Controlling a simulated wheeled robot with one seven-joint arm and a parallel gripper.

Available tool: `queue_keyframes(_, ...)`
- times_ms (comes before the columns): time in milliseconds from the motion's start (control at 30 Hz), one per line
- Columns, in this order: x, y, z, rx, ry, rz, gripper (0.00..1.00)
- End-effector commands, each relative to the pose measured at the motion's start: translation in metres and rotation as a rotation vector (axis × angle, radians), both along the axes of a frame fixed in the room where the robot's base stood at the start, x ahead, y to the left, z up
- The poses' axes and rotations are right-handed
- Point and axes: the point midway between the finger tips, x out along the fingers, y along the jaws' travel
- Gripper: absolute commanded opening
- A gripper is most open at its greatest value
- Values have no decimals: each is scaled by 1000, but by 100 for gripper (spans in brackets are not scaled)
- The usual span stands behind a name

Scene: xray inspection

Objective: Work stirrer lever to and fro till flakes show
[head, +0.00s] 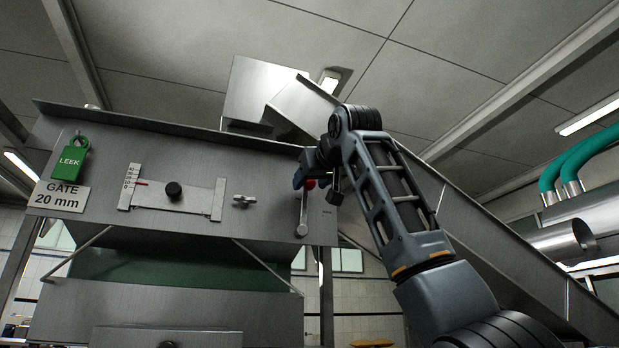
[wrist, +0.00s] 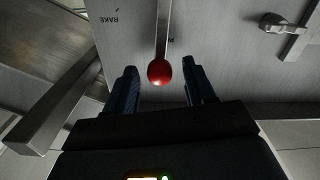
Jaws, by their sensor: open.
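The stirrer lever (head: 303,215) is a thin metal bar with a red knob on the front panel of the steel hopper (head: 110,240). It stands nearly upright, pivoted at its lower end. In the wrist view the red knob (wrist: 159,72) lies between the two fingers of my gripper (wrist: 160,85), with a gap on each side. The word RAKE is printed on the panel beside the lever. My gripper (head: 318,183) is open around the knob and does not hold it. In the head view it partly hides the knob. I see no flakes.
A slide gauge with a black knob (head: 173,190) and a wing nut (head: 243,201) sit left of the lever. A green LEEK tag (head: 70,161) hangs above a GATE 20 mm plate (head: 60,196). A sloping steel chute (head: 490,238) runs behind my arm.

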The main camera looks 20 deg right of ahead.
Motion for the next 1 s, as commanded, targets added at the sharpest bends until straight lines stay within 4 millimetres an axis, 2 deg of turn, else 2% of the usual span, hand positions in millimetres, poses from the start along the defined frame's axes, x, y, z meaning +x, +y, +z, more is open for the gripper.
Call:
queue_keyframes(200, 16, 0, 0, 0, 1, 0, 54)
queue_keyframes(467, 16, 0, -1, 0, -1, 0, 54)
queue_keyframes(1000, 16, 0, 0, 0, 0, 0, 3)
